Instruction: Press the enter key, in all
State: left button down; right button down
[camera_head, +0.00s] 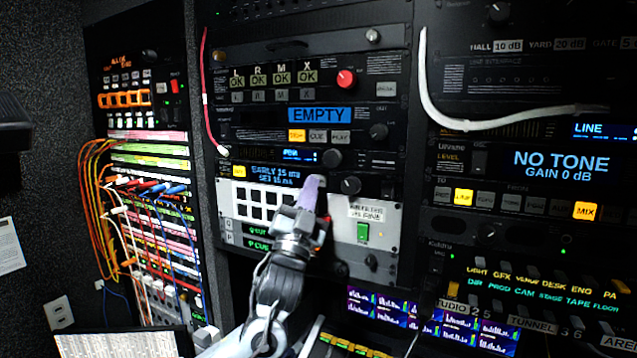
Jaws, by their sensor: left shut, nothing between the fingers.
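My left gripper (313,187) is shut and empty. Whether the fingertips touch the panel cannot be told. My right gripper is not in view.
A light panel (380,218) with a green switch (363,232) lies right of the gripper. A round knob (350,185) is close beside the fingertips. A white cable (470,122) hangs at the right rack. Patch cables (100,200) crowd the left rack.

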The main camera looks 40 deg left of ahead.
pick_arm(q)
jog(key=s, duration=0.1)
jog(key=s+b, duration=0.1)
jog(key=s, duration=0.1)
jog(key=s+d+b, duration=0.1)
jog(key=s, duration=0.1)
dwell(0.4)
dwell(0.6)
